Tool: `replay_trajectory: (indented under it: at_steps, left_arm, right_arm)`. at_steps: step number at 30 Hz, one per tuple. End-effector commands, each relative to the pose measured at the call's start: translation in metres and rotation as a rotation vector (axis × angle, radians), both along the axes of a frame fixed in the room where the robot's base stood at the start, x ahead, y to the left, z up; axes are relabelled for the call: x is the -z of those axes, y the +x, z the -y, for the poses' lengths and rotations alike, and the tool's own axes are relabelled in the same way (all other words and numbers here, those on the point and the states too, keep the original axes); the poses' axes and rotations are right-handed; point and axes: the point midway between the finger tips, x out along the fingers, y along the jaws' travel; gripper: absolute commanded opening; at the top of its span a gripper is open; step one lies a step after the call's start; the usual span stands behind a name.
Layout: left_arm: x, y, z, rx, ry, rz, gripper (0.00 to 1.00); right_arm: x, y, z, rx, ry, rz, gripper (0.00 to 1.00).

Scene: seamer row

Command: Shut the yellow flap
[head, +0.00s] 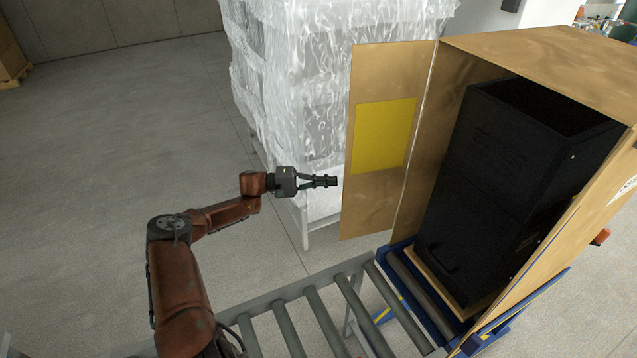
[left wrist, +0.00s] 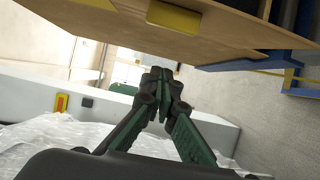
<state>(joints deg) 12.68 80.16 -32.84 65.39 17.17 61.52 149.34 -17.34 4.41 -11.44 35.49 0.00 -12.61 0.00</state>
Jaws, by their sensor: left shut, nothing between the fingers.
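The flap (head: 375,205) is a tall cardboard panel with a yellow patch (head: 385,135). It stands open, swung out to the left from the edge of the upright carton (head: 560,45). In the left wrist view the flap (left wrist: 110,25) crosses the top, with part of the yellow patch (left wrist: 173,17) showing. My left gripper (head: 335,181) is shut and empty, just left of the flap's free edge in the head view; I cannot tell whether it touches. The left wrist view shows its fingers (left wrist: 162,75) together, apart from the panel. My right gripper is not in view.
A roller conveyor (head: 295,330) lies in front. A film-wrapped stack (head: 290,90) stands behind the flap and my left gripper.

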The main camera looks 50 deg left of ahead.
Motion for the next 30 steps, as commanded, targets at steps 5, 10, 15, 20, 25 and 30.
replay_trajectory:
  at_steps: [5,10,15,20,25,30]
  left_arm:
    - [0.001,0.017,0.020,0.003,-0.002,-0.003,0.00]
    - [-0.002,0.008,0.036,0.004,-0.001,-0.002,0.00]
    - [0.000,0.002,0.048,0.004,0.000,-0.001,0.00]
    - [0.000,0.001,0.052,0.002,0.001,-0.001,0.00]
    - [0.000,0.001,0.052,0.002,0.001,-0.001,0.00]
    - [0.000,0.001,0.052,0.002,0.001,-0.001,0.00]
  right_arm:
    - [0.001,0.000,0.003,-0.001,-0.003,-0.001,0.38]
    - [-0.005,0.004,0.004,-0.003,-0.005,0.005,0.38]
    - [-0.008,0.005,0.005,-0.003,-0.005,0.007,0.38]
    - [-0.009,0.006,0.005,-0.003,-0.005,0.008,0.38]
    - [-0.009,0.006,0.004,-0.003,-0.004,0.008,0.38]
    - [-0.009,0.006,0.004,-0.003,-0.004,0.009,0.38]
